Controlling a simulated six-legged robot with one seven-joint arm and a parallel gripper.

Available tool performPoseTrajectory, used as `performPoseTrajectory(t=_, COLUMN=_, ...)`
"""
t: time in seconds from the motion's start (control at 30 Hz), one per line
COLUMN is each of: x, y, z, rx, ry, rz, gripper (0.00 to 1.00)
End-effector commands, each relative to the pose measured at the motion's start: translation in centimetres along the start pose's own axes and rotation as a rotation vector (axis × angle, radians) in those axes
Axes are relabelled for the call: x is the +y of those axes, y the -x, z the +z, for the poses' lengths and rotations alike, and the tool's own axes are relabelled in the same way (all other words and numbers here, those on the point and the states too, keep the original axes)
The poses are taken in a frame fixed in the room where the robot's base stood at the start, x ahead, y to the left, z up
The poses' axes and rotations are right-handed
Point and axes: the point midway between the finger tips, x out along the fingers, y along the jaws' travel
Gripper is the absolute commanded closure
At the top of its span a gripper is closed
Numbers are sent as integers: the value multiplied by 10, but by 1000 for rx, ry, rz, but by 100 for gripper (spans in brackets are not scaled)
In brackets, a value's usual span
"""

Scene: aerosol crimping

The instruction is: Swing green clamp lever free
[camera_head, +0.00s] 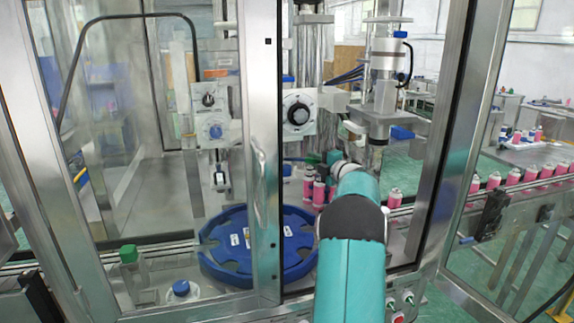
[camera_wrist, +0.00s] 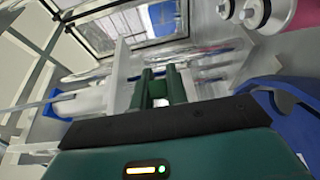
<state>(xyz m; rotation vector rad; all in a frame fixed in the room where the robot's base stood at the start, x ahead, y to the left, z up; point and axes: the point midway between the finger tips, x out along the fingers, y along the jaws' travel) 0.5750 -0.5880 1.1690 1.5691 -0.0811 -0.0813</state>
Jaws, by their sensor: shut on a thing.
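In the wrist view two dark green upright pieces stand in front of my gripper (camera_wrist: 160,88), with a pale part between them. Fingers and green clamp lever are hard to tell apart there. In the head view a small dark green piece (camera_head: 313,158), apparently the clamp lever, shows just left of my gripper (camera_head: 332,160), inside the machine. My gripper is shut on it, as far as I can tell. The grip itself is small and partly hidden by my wrist in the head view.
A blue star wheel (camera_head: 235,258) lies below left of my arm. Pink cans (camera_head: 320,190) stand close by my gripper, and more pink cans (camera_head: 530,172) line the conveyor at right. Metal door frames (camera_head: 262,120) flank the opening. A crimping head (camera_head: 382,100) stands above right.

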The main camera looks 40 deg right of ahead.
Motion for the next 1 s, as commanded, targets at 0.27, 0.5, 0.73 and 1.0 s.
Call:
performPoseTrajectory(t=0.27, x=0, y=0, z=2, rx=-2, ry=1, rz=0, gripper=97)
performPoseTrajectory(t=0.5, x=0, y=-10, z=10, rx=-3, ry=1, rz=1, gripper=97)
performPoseTrajectory(t=0.73, x=1, y=-13, z=12, rx=-2, ry=1, rz=1, gripper=97)
performPoseTrajectory(t=1.0, x=1, y=-13, z=11, rx=-1, ry=1, rz=1, gripper=60)
